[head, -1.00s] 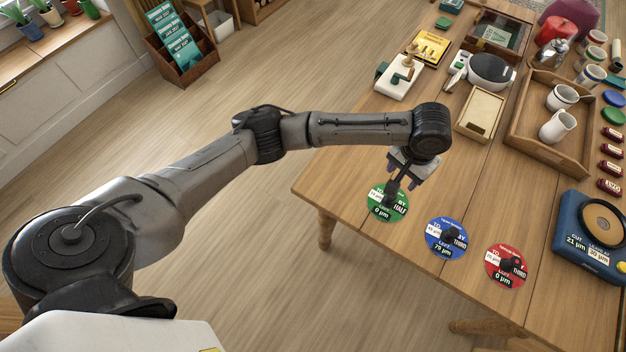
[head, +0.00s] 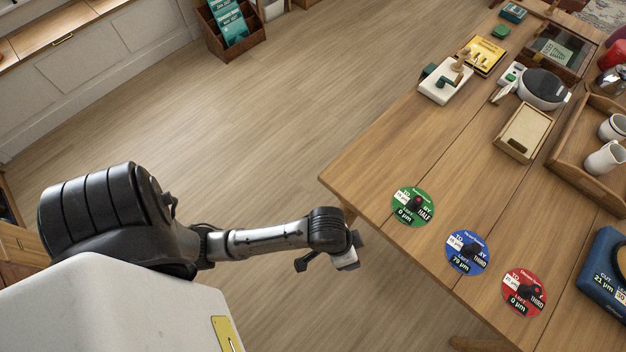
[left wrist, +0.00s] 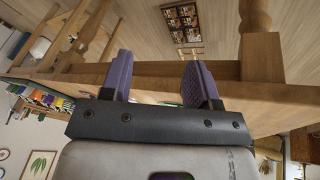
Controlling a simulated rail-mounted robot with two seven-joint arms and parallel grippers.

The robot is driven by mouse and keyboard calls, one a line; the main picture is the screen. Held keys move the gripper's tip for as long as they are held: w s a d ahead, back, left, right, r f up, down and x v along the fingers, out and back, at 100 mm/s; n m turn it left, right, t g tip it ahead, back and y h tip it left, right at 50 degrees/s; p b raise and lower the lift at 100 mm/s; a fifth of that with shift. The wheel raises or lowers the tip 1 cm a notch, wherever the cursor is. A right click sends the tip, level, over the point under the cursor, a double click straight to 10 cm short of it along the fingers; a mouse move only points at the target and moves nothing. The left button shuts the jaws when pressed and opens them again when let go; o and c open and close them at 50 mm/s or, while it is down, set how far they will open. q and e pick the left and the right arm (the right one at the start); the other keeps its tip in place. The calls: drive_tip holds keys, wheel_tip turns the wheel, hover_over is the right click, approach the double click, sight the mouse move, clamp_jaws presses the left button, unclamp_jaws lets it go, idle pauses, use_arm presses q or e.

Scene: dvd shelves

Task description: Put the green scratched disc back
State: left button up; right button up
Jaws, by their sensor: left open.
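A round green disc (head: 413,207) with printed lettering, reading HALF and 0 µm, lies flat near the left edge of the wooden table, with a small dark knob at its middle. No scratches can be made out at this size. My left gripper (head: 345,262) is off the table, beyond its left edge and apart from the green disc. The left wrist view shows its two purple fingers (left wrist: 160,80) spread with nothing between them. My right gripper is not in view.
A blue disc (head: 467,251) and a red disc (head: 523,293) lie in a row beside the green one. A blue machine (head: 603,285) stands at the right. A wooden tray (head: 570,150) with cups and a wooden box (head: 523,132) stand farther back. The floor left of the table is open.

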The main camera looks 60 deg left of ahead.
use_arm(q)
drive_tip(key=s+a+y, duration=0.2)
drive_tip(key=s+a, duration=0.6)
drive_tip(key=s, duration=0.2)
drive_tip(key=shift+s+a+n+y, duration=0.2)
drive_tip(key=shift+n+y, duration=0.1)
drive_tip(key=shift+y, duration=0.1)
wheel_tip(320, 180, up, 25)
drive_tip(key=p, duration=2.4)
drive_tip(key=shift+f+p, duration=0.15)
drive_tip(key=shift+p, duration=0.25)
